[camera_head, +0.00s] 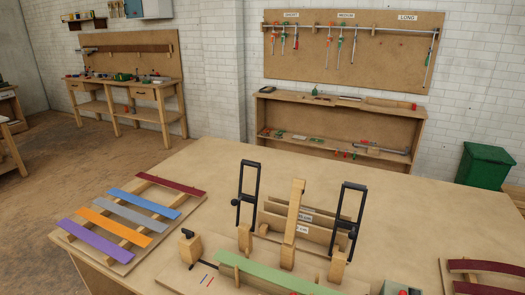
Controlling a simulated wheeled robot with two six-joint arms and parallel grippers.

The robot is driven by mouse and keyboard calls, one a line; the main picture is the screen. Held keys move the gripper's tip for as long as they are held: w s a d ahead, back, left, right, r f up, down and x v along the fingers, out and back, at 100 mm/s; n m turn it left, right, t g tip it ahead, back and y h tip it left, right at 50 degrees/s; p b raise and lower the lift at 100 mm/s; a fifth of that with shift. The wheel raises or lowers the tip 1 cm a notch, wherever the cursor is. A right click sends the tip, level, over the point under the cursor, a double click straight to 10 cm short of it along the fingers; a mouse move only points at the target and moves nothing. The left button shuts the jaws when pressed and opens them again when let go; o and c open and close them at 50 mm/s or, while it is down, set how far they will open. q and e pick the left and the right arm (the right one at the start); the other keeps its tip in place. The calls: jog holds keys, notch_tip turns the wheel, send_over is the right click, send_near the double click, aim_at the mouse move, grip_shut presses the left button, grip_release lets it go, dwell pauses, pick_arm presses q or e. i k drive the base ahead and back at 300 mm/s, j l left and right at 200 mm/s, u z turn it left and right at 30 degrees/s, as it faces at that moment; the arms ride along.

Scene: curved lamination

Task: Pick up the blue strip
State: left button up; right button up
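The blue strip (145,203) lies flat on a wooden slatted rack (118,262) at the left of the large table. It lies between a dark red strip (171,184) behind it and a grey strip (130,214) in front of it. Its upper face shows clear along its length. Neither of my grippers is in view.
An orange strip (114,226) and a purple strip (95,241) share the rack. A wooden jig with two black upright clamps (248,190) and a green strip (275,272) stands to the right. The table (205,165) behind the rack is clear.

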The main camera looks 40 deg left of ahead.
aim_at(141, 202)
jog(key=u, duration=2.15)
jog(key=i+j+u, duration=0.1)
jog(key=u, duration=1.05)
jog(key=i, duration=3.25)
jog(key=i+j+z, duration=0.15)
jog(key=i, duration=0.3)
jog(key=i+j+z, duration=0.1)
jog(key=i, duration=0.35)
jog(key=i+j+z, duration=0.15)
jog(key=i, duration=0.3)
jog(key=z, duration=1.85)
